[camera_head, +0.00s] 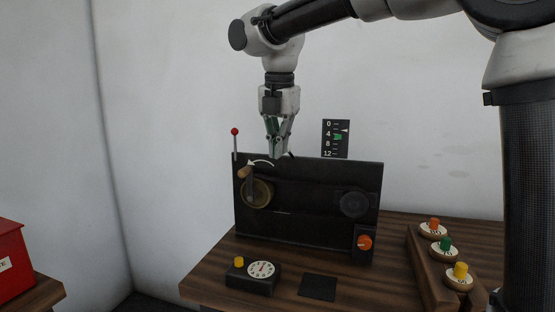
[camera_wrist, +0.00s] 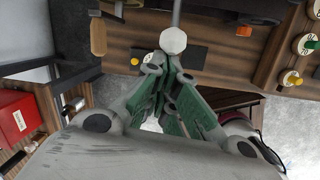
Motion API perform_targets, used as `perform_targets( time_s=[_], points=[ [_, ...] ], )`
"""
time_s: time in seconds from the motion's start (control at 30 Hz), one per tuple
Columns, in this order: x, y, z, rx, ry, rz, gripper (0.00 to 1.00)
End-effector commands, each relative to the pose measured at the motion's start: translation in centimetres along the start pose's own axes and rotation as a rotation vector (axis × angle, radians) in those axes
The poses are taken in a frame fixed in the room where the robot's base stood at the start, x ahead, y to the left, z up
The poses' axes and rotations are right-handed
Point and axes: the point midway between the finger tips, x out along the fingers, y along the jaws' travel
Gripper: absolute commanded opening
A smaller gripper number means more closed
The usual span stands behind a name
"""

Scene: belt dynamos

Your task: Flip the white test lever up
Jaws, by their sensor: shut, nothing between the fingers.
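The white test lever shows in the wrist view as a white knob (camera_wrist: 173,40) on a grey rod, just beyond my fingertips. Whether they touch is unclear. In the head view I cannot make the lever out clearly; my fingers cover that spot. My gripper (camera_head: 278,153) points down at the top edge of the black machine panel (camera_head: 305,185). Its fingers come together at the tips, empty, and show in the wrist view (camera_wrist: 167,68) too.
A red-knobbed lever (camera_head: 235,132) and a wooden-handled crank (camera_head: 245,171) are on the panel's left. An orange knob (camera_head: 364,242) is at its lower right. A scale plate (camera_head: 336,149) stands behind. A dial box (camera_head: 252,279) and coloured pegs (camera_head: 445,243) are on the wooden table.

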Motion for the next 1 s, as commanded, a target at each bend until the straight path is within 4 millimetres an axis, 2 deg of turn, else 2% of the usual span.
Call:
perform_targets(
  time_s=[0.1, 0.5, 0.77, 1.0],
  points=[
    [-1.2, 0.3, 1.1, 0.013, 0.102, -0.019, 0.0],
    [-4.4, 1.0, 4.1, 0.008, 0.093, -0.019, 0.0],
    [-4.4, 1.0, 4.0, 0.007, 0.093, -0.019, 0.0],
    [-5.3, 1.1, 4.1, 0.007, 0.092, -0.018, 0.0]
  ],
)
